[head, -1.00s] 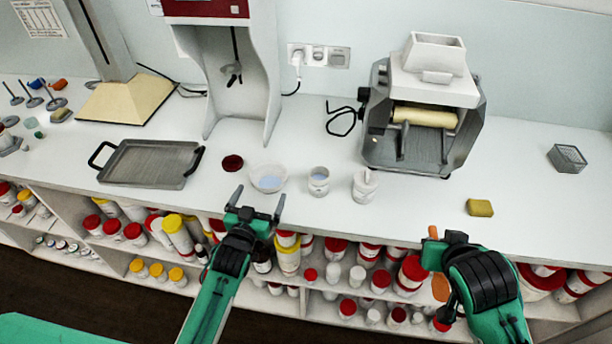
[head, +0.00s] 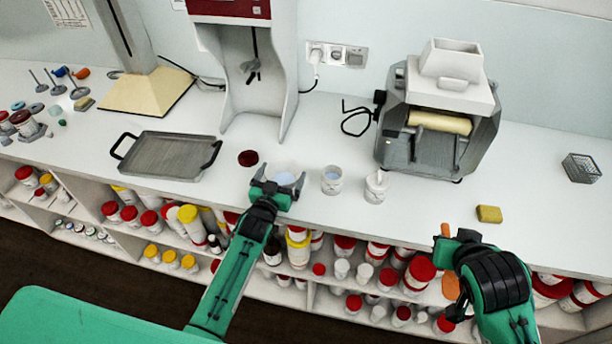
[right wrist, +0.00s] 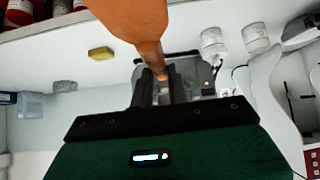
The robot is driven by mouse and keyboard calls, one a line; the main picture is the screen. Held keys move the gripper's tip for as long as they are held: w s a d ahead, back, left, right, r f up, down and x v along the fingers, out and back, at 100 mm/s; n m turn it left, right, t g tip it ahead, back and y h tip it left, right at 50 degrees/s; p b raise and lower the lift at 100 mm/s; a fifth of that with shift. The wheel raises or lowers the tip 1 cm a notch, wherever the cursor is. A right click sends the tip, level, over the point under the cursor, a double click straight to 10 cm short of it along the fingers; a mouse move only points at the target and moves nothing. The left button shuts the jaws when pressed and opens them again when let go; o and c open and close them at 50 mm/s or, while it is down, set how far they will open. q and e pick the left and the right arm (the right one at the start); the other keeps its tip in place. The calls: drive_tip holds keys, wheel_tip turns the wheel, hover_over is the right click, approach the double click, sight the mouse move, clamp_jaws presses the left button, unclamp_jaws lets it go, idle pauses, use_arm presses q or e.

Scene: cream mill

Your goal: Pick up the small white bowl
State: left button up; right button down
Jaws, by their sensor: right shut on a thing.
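The small white bowl (head: 285,172) with pale blue contents stands near the front edge of the white counter, in the head view. My left gripper (head: 280,180) is open at the bowl's near side, with a finger at either side of it. It partly hides the bowl, and I cannot tell whether the fingers touch it. My right gripper (head: 447,240) is shut on an orange-brown spatula-like tool (head: 451,287), in front of the counter edge. The tool (right wrist: 135,18) fills the upper middle of the right wrist view.
A dark red disc (head: 248,158) lies left of the bowl. A white jar (head: 332,181) and a white mortar-like pot (head: 376,187) stand to its right. A grey tray (head: 168,156), roller mill (head: 437,120) and yellow sponge (head: 489,214) are also on the counter (head: 540,190). Jars fill the shelves below.

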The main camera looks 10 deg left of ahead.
use_arm(q)
drive_tip(key=c, duration=0.5)
drive_tip(key=shift+c, duration=0.2)
wheel_tip(320, 180, up, 20)
drive_tip(key=b, duration=0.3)
use_arm(e)
wheel_tip(320, 180, down, 3)
drive_tip(key=shift+f, duration=0.1)
use_arm(q)
drive_tip(key=s+a+f+y, duration=0.1)
drive_tip(key=s+f, duration=0.3)
drive_tip(key=s, duration=0.3)
drive_tip(key=s+f+n, duration=0.1)
drive_tip(key=s+f, duration=0.2)
drive_tip(key=s, duration=0.4)
drive_tip(key=s+a+f+y, duration=0.1)
drive_tip(key=s+f, duration=0.3)
drive_tip(key=s, duration=0.3)
drive_tip(key=w+d+m+g+h, duration=0.2)
drive_tip(key=w+d+m+h, duration=0.2)
drive_tip(key=d+h, duration=0.2)
drive_tip(key=w+d+r+m+g+h, duration=0.1)
drive_tip(key=d+h, duration=0.4)
drive_tip(key=d, duration=0.5)
drive_tip(key=w+m+g, duration=0.1)
drive_tip(key=w+m, duration=0.1)
drive_tip(key=shift+w+m+h, duration=0.35)
drive_tip(key=shift+m+h, duration=0.05)
use_arm(e)
drive_tip(key=shift+a, duration=0.1)
